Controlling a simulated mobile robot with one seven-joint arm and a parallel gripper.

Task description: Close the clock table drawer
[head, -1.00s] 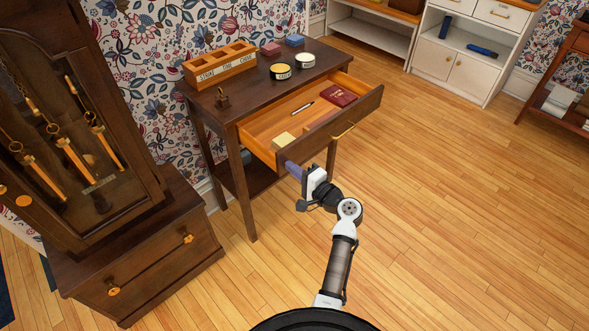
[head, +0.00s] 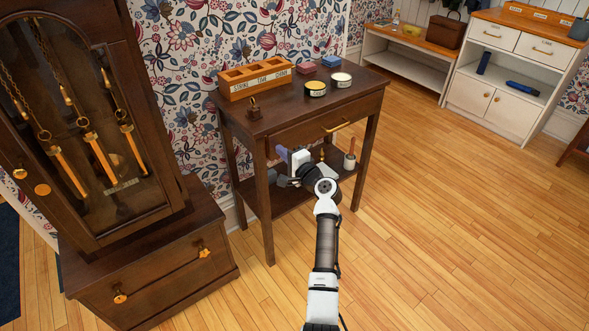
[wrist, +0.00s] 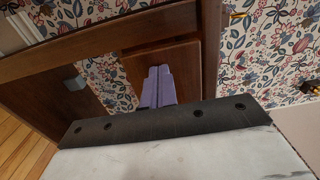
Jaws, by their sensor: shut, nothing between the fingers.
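The dark wood clock table (head: 285,108) stands against the papered wall. Its drawer (head: 311,130), with a brass handle (head: 338,125), now looks shut, its front about in line with the table frame. The inside of the drawer is hidden. My gripper (head: 281,151) is at the left part of the drawer front, left of and below the handle. Its purple fingers (wrist: 158,86) are together and empty, pointing at dark wood in the wrist view. I cannot tell whether the tips touch it.
On the tabletop are a wooden box with compartments (head: 254,80), two round tins, small boxes and a small dark object. A lower shelf holds a few items. The tall clock (head: 85,110) stands at left. White cabinets (head: 505,85) stand at back right. Floor to the right is clear.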

